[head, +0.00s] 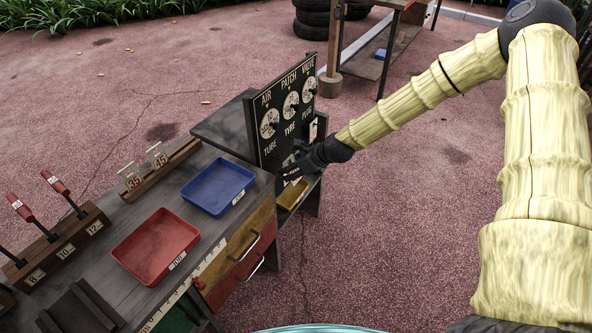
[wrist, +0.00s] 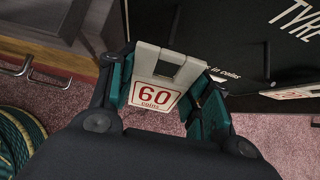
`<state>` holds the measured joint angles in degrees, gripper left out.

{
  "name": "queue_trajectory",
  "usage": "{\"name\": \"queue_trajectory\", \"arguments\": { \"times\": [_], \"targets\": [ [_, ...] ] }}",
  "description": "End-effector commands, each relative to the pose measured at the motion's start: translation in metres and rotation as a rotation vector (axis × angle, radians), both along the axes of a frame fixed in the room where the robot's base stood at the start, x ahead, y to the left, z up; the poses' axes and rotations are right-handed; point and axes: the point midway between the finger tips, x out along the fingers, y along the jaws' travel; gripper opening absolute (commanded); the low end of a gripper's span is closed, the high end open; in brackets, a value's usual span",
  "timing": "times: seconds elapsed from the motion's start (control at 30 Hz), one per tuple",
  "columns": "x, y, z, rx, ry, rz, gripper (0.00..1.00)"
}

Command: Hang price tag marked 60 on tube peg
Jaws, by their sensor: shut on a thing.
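My gripper (head: 291,170) is in front of the lower part of the black price board (head: 283,112), just below and right of the word TUBE (head: 270,146). In the wrist view, my gripper (wrist: 170,82) is shut on the white price tag marked 60 (wrist: 156,95), with a finger on each side of it. The tag has red print and a notch in its upper part. It faces the wrist camera and looks tilted. The tube peg cannot be made out in the head view. I cannot tell whether the tag touches a peg.
A blue tray (head: 218,188), a red tray (head: 157,246) and a wooden rack (head: 160,170) with tags 35 and 45 are on the left. A yellow tray (head: 292,194) sits below my gripper. Open paving lies to the right.

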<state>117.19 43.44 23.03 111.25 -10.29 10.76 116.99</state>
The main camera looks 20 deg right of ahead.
Motion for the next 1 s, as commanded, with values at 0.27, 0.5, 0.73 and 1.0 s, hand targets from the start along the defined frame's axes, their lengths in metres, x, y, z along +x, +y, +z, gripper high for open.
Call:
{"name": "queue_trajectory", "arguments": {
  "times": [0.27,0.5,0.73,1.0],
  "targets": [
    [0.01,0.008,-0.002,-0.001,0.0,0.001,0.36],
    [0.019,0.015,-0.003,-0.001,0.0,0.001,0.36],
    [0.026,0.02,-0.007,-0.001,0.0,-0.001,0.36],
    [0.031,0.024,-0.01,0.0,0.0,-0.001,0.36]
  ]
}}
